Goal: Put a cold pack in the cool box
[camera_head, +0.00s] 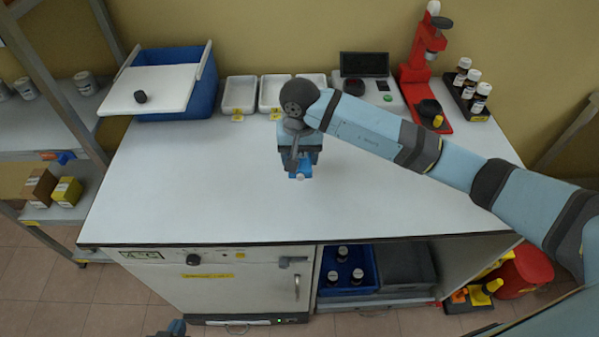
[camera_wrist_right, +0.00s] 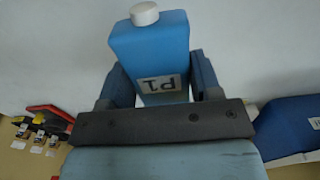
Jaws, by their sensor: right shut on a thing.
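A blue cold pack (camera_wrist_right: 150,48) with a white cap and a label sits between the fingers of my right gripper (camera_wrist_right: 160,85), which is shut on it. In the head view the pack (camera_head: 300,172) is over the middle of the bench, below the right gripper (camera_head: 298,158). The cool box (camera_head: 205,92) is blue and stands at the back left. Its white lid (camera_head: 165,82) with a black knob lies shifted towards the front left, covering much of the top; the inside is mostly hidden. Only a bit of my left gripper (camera_head: 176,328) shows at the bottom edge.
White trays (camera_head: 240,94) with yellow tags stand right of the cool box. A device with a dark screen (camera_head: 364,65), a red stand (camera_head: 418,75) and a bottle rack (camera_head: 468,98) stand at the back right. The front of the bench top (camera_head: 200,205) is clear.

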